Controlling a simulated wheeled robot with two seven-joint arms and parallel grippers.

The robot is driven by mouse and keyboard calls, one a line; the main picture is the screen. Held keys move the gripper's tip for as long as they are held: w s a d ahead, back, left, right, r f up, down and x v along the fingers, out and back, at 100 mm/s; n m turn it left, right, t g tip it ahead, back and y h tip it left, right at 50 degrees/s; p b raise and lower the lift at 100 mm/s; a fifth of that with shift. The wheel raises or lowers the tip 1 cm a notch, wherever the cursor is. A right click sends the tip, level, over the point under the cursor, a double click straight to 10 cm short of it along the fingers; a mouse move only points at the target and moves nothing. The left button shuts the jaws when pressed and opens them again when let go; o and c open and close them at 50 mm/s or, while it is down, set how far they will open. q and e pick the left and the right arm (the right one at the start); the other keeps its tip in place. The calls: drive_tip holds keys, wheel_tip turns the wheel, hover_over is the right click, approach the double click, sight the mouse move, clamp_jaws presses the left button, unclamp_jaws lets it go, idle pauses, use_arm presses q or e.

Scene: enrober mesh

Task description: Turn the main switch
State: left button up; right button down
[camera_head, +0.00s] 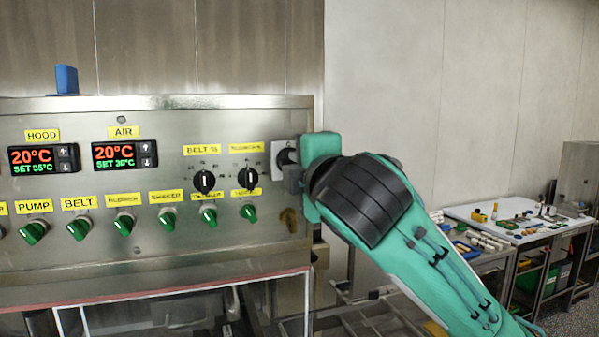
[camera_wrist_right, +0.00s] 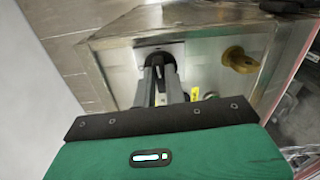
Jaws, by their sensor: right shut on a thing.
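The main switch (camera_head: 283,153) is a dark rotary knob on a pale square plate at the right end of the steel control panel. My right gripper (camera_head: 288,170) reaches it from the right and is shut on its knob. In the right wrist view the two grey fingers of my right gripper (camera_wrist_right: 158,82) close around the dark knob of the main switch (camera_wrist_right: 156,56). The fingers hide part of the knob, so its exact angle is hard to read. My left gripper is not in view.
The control panel (camera_head: 150,250) carries green knobs (camera_head: 208,215), black dials (camera_head: 248,178) and two displays reading 20°C. A brass fitting (camera_wrist_right: 240,59) sticks out near the switch. A worktable (camera_head: 470,212) with small items stands at the far right.

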drive_tip(key=shift+m, duration=0.4)
drive_tip(key=c, duration=1.5)
unclamp_jaws()
drive_tip(key=shift+o, duration=0.2)
drive_tip(key=shift+s, duration=0.1)
drive_tip(key=b+v, duration=0.5)
drive_tip(key=v, duration=0.8)
drive_tip(key=shift+s+d+b, duration=0.2)
drive_tip(key=shift+s+b, duration=0.05)
drive_tip(key=shift+b, duration=0.1)
